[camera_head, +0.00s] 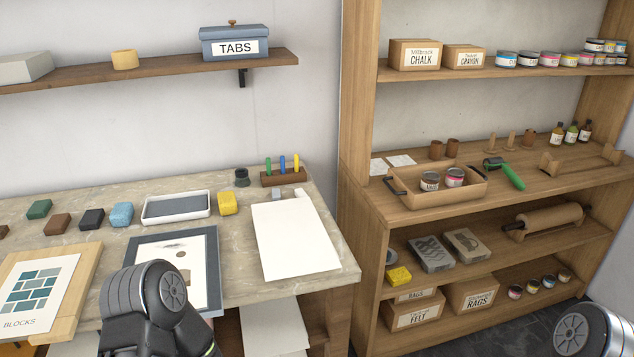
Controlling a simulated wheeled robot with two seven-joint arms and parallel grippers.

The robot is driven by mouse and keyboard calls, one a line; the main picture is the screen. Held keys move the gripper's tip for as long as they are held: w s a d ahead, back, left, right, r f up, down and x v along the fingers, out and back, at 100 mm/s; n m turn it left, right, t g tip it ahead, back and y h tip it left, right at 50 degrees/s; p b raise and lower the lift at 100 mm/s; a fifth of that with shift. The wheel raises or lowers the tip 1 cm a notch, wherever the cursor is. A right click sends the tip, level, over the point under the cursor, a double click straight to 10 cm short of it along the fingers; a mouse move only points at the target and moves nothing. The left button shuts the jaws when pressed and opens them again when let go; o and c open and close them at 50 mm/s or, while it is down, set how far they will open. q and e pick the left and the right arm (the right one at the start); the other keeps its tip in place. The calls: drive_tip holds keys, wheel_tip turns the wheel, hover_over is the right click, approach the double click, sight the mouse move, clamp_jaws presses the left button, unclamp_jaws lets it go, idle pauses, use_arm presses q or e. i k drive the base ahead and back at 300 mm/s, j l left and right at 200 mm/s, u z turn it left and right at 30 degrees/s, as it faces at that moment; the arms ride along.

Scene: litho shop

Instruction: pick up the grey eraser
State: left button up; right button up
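A small grey block (277,194), which looks like the grey eraser, lies at the top edge of a white paper sheet (296,240) on the stone-topped table. It is small in the picture, and I cannot tell whether it rests on the sheet or just behind it. A dark rounded part of my arm shows at the bottom left, in front of the table, well apart from the block. Another part of my arm shows at the bottom right corner. The fingers of both grippers are out of view.
Behind the block stands a wooden holder (284,178) with coloured sticks, and a dark small pot (241,177). A yellow block (227,203) and a white tray (176,219) lie to the left. A wooden shelf unit (355,180) stands right of the table.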

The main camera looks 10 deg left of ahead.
sight(275, 192)
drive_tip(key=i+l, duration=0.15)
drive_tip(key=l, duration=0.2)
drive_tip(key=i+l, duration=0.2)
drive_tip(key=l, duration=0.2)
drive_tip(key=i+l+u, duration=0.1)
drive_tip(key=l, duration=0.25)
drive_tip(key=i+l, duration=0.25)
drive_tip(key=l, duration=0.15)
drive_tip(key=i+l+u, duration=0.1)
drive_tip(key=l, duration=0.3)
drive_tip(key=i+l, duration=0.2)
drive_tip(key=l, duration=0.2)
